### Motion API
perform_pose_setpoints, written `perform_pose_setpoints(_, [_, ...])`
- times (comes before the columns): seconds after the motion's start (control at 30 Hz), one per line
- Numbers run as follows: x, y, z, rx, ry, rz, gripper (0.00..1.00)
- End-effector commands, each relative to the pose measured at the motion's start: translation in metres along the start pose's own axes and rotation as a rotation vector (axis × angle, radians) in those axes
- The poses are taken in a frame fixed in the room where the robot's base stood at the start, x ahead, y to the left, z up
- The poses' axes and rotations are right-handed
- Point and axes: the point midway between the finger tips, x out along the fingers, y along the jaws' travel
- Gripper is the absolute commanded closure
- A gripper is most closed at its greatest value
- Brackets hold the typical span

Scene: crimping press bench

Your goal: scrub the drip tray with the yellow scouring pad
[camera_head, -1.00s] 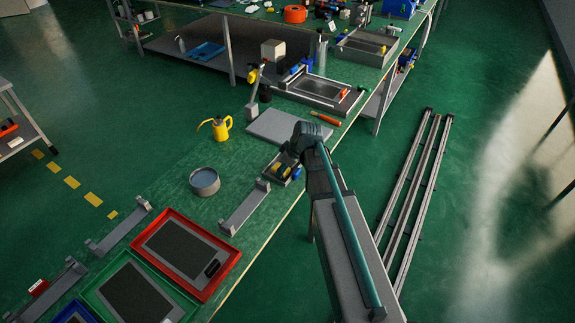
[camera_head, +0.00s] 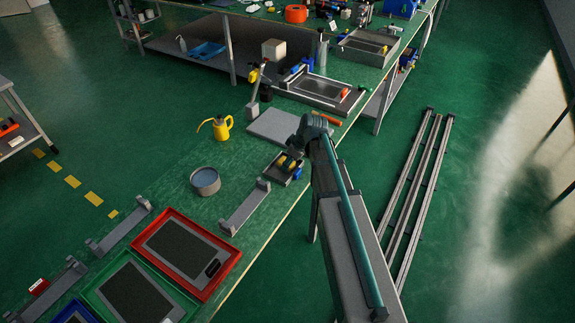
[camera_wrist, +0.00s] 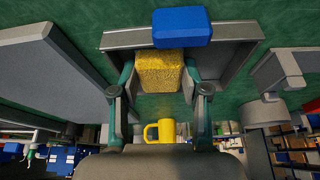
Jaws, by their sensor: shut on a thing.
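My gripper (camera_wrist: 160,100) is shut on a yellow scouring pad (camera_wrist: 160,73), with a finger on each side of it. In the head view my gripper (camera_head: 296,149) is over a small grey caddy (camera_head: 296,179) near the bench's front edge. The pad is over or just inside the caddy, whose wall also shows in the wrist view (camera_wrist: 120,39); its exact height is unclear. A blue block (camera_wrist: 182,27) lies just beyond the pad. A grey tray with a dark inset (camera_head: 308,102) stands farther back on the bench; I cannot tell whether it is the drip tray.
A flat grey plate (camera_head: 270,126) lies behind the caddy. A yellow can (camera_head: 222,128), a round grey bowl (camera_head: 205,181) and a grey bracket (camera_head: 243,209) stand to the left. Red (camera_head: 232,263) and green (camera_head: 95,296) trays lie in front. An orange-handled tool (camera_head: 327,118) lies near the edge.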

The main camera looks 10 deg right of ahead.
Motion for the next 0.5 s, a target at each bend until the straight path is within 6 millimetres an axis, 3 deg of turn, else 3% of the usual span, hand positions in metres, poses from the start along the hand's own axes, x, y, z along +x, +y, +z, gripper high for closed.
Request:
perform_pose_setpoints(0.27, [-0.002, -0.001, -0.001, 0.0, 0.001, 0.0, 0.82])
perform_pose_setpoints(0.5, [-0.017, -0.001, -0.007, 0.0, 0.002, 0.001, 0.82])
